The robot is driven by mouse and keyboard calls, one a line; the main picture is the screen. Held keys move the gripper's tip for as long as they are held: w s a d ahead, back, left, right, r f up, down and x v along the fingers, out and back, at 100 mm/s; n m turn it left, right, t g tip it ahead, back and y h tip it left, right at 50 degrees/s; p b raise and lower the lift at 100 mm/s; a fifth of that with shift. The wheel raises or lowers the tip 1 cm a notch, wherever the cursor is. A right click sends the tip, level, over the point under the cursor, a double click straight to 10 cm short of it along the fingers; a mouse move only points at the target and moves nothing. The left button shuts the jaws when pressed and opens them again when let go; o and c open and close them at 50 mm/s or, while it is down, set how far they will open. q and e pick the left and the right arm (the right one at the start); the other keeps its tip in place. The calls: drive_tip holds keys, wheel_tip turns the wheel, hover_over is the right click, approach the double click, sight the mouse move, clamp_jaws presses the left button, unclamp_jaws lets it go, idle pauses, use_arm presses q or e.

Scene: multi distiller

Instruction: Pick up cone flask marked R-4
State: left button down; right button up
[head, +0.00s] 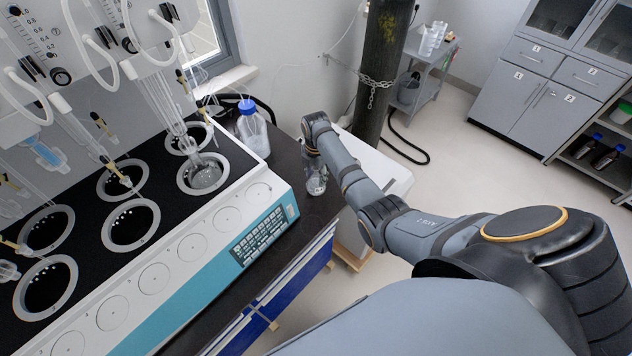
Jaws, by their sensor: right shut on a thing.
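A small clear glass flask (316,184) stands at the right end of the dark bench top, right of the distiller. My right gripper (311,160) is above it at its neck and is shut on it. The gripper and wrist hide the top of the flask. No marking on the flask can be read at this size. The flask looks upright, and I cannot tell whether its base touches the bench. My left gripper is not in view.
The distiller (205,235) with round heating wells fills the left. A blue-capped bottle (252,128) stands behind the flask. A chained dark gas cylinder (379,70) rises beyond my right arm. Grey cabinets (545,90) and a trolley (425,75) stand farther back, with clear floor between.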

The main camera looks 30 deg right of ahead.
drive_tip(key=shift+r, duration=0.15)
drive_tip(key=shift+c, duration=0.4)
drive_tip(key=shift+w+r, duration=0.1)
drive_tip(key=shift+r, duration=0.4)
drive_tip(key=s+a+r+p, duration=0.2)
drive_tip(key=s+r+p, duration=0.2)
drive_tip(key=s+r, duration=0.7)
drive_tip(key=shift+s+a+r, duration=0.3)
drive_tip(key=shift+s+r, duration=0.05)
drive_tip(key=shift+s, duration=1.05)
